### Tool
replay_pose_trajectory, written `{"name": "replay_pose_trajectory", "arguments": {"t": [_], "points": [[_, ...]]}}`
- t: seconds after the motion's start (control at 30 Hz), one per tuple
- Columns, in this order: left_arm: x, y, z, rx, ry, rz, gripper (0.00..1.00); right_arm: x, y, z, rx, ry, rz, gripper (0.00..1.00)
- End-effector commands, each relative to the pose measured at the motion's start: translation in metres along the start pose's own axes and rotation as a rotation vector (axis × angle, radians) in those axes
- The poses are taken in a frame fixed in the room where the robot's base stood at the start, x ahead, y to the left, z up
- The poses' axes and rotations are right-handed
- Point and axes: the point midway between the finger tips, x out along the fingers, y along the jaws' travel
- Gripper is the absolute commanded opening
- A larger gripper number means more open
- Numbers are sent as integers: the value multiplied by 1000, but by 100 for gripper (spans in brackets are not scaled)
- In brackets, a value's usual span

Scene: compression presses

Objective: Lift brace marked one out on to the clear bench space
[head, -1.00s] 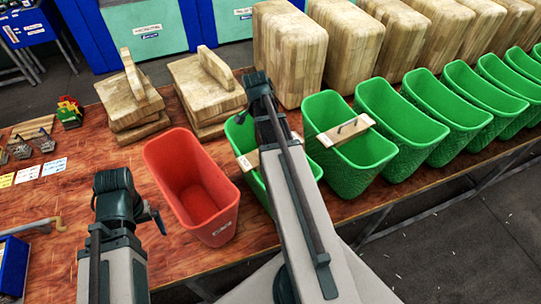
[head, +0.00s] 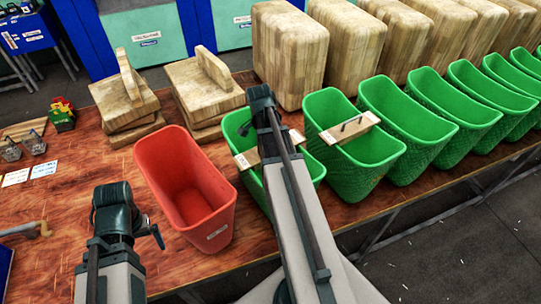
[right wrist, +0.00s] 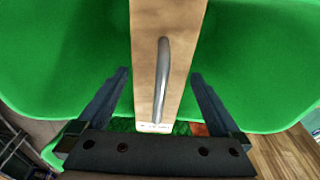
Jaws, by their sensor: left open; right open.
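A pale wooden brace (head: 245,160) lies across the first green bin (head: 237,120), under my right arm. Its left end carries a white label too small to read. A second brace (head: 344,130) with a dark handle lies across the green bin to the right. In the right wrist view, a brace (right wrist: 172,30) with a metal handle (right wrist: 160,85) spans a green bin. My open right gripper (right wrist: 160,78) has a finger on each side of it, with gaps; the label at its near end is unreadable. My left gripper (head: 154,232) is open and empty, left of the red bin.
The red bin (head: 163,160) stands left of the green bins, which run in a row to the right. Wooden blocks (head: 290,50) and stacked boards (head: 205,90) stand behind. Bare bench (head: 85,200) lies left of the red bin, with cards and small items farther left.

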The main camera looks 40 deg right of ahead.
Motion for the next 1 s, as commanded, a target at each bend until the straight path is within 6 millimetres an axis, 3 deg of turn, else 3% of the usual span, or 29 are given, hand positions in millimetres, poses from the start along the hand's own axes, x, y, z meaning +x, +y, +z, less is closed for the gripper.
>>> {"name": "replay_pose_trajectory", "arguments": {"t": [0.03,0.17,0.47,1.0], "points": [[14,1,-1,-1,0,0,100,14,0,1,0,0,0,100],[28,3,-2,-2,1,0,100,28,0,1,0,0,0,100],[28,3,-2,-3,1,0,100,28,0,0,0,0,0,100],[28,3,-2,-3,1,0,100,28,0,0,1,0,0,5]]}}
